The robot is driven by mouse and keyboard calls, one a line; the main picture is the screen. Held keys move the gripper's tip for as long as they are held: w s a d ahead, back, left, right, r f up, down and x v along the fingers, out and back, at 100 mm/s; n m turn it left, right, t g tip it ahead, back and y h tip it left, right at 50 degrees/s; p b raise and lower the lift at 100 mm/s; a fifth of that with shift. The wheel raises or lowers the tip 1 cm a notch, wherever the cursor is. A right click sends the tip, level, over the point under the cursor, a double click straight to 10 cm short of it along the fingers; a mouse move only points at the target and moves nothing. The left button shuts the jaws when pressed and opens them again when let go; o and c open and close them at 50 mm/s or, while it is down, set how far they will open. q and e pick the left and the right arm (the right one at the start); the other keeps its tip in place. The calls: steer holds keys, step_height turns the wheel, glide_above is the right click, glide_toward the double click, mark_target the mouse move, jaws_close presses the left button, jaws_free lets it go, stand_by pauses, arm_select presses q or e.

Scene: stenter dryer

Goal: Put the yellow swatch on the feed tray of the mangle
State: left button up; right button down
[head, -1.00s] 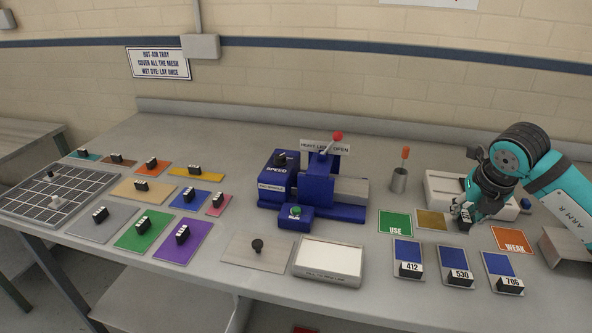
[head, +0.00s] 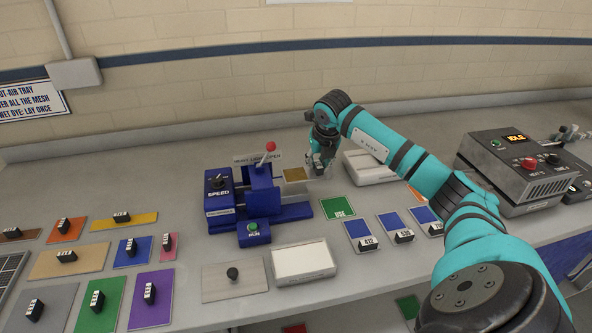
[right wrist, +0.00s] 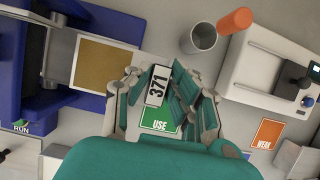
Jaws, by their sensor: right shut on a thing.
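The gold-yellow swatch (head: 295,174) has a tag block reading 371 (right wrist: 157,86), and my right gripper (right wrist: 166,98) is shut on that block. In the head view my right gripper (head: 319,168) is just right of the blue mangle (head: 262,187), with the swatch reaching left from it. In the right wrist view the swatch (right wrist: 104,66) lies over the mangle's pale feed tray (right wrist: 133,51), whose rim shows around it. I cannot tell whether the swatch touches the tray. My left gripper is out of view.
A green USE card (head: 337,207) and blue numbered swatches (head: 393,221) lie in front. A metal cup (right wrist: 203,38) with an orange-handled tool and a white device (right wrist: 275,55) stand near the gripper. A white-topped pad (head: 303,262) and other colour swatches lie left and front.

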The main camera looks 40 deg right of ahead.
mark_target(299, 174)
steer(key=shift+w+a+f, duration=0.3)
steer(key=shift+w+a, duration=0.05)
steer(key=shift+a, duration=0.35)
steer(key=w+a+f+p, duration=0.1)
steer(key=a+f+p, duration=0.1)
steer(key=a, duration=0.1)
steer(key=shift+w+a+f, duration=0.1)
steer(key=shift+w+f, duration=0.2)
steer(key=shift+w, duration=0.1)
steer(key=shift+a+f, duration=0.1)
steer(key=shift+f, duration=0.05)
steer(key=shift+f+b, duration=0.2)
steer(key=shift+b, duration=0.1)
steer(key=c, duration=1.2)
jaws_free()
steer(key=shift+r, duration=0.1)
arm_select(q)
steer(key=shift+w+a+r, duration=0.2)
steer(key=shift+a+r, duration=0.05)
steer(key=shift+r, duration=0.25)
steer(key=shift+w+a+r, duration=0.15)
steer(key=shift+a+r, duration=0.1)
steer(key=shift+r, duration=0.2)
